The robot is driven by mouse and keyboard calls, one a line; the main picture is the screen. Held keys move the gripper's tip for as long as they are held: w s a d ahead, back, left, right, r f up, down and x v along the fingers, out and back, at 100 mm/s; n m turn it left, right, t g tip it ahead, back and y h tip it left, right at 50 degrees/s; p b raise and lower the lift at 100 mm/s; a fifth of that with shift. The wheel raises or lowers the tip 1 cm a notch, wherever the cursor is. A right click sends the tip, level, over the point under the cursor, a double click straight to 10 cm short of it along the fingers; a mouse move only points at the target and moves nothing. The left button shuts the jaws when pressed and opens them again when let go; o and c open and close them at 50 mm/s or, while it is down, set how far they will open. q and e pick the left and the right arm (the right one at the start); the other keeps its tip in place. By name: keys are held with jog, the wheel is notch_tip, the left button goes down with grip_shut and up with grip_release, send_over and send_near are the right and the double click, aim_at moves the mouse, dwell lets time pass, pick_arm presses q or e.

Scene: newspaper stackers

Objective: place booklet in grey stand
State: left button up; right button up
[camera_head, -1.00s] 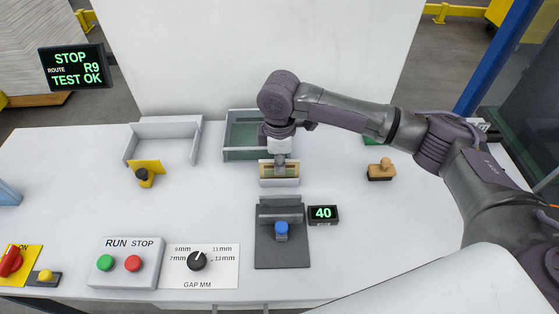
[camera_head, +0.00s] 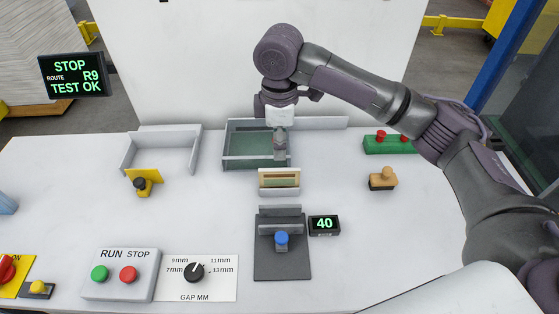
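A small cream holder (camera_head: 279,191) stands mid-table with a thin tan piece (camera_head: 280,181) upright in its slot; I cannot tell if that is the booklet. In front of it is a dark grey stand (camera_head: 281,265) with upright grey plates and a blue knob (camera_head: 281,238). My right gripper (camera_head: 280,156) points down behind the cream holder, over the right part of a grey tray with a green floor (camera_head: 244,147). It is seen edge-on, so its fingers' opening is unclear, and I see nothing held in it. My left gripper is out of view.
A display reading 40 (camera_head: 323,225) sits right of the stand. A light grey open tray (camera_head: 184,150) with a yellow bracket (camera_head: 150,177), a stamp (camera_head: 382,180), a green box (camera_head: 388,145) and a RUN/STOP box (camera_head: 120,275) stand around. The table's left middle is clear.

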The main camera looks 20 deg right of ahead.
jog(key=shift+r, duration=1.25)
